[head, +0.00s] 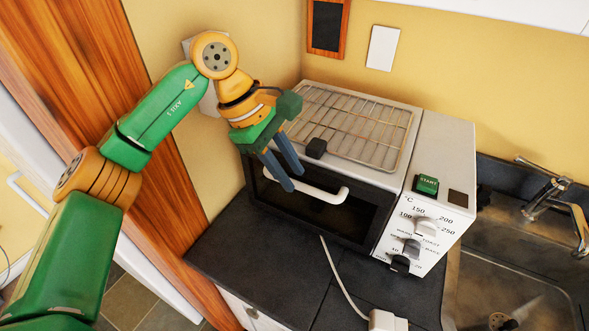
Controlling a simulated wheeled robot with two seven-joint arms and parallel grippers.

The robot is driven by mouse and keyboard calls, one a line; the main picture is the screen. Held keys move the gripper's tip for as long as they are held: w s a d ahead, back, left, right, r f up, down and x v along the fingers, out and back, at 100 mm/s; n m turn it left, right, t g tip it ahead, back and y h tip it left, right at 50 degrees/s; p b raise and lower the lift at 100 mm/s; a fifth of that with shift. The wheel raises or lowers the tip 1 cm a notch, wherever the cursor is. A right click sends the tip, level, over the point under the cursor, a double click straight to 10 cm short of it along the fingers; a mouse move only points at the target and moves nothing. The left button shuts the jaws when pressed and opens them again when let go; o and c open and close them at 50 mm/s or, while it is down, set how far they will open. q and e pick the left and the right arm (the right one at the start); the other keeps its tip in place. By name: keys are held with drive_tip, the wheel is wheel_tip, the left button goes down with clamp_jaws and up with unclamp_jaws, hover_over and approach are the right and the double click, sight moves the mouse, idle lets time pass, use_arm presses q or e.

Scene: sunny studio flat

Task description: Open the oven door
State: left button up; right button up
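The oven (440,165) is a white countertop oven with a wire rack on top and a dark front door (345,215). The door looks closed. A white bar handle (325,194) runs across its upper part. My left gripper (292,180) reaches down from the upper left to the left half of the handle. Its two blue fingers are parted, with a narrow gap between them. One finger overlaps the handle in the picture and the other ends just behind it. I cannot tell whether either touches it. My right gripper is out of view.
A black knob-like block (316,148) sits at the oven's top front edge. A sink (520,265) lies right. A white cable and plug (385,321) lie on the dark counter (260,265), which is otherwise clear.

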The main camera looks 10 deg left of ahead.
use_arm(q)
drive_tip(key=shift+w+d+f, duration=0.1)
drive_tip(key=shift+d+f, duration=0.25)
drive_tip(key=shift+f, duration=0.2)
drive_tip(key=shift+w+d+f, duration=0.1)
drive_tip(key=shift+w+f, duration=0.2)
drive_tip(key=shift+f, duration=0.15)
drive_tip(key=shift+s+r, duration=0.1)
clamp_jaws()
idle(0.5)
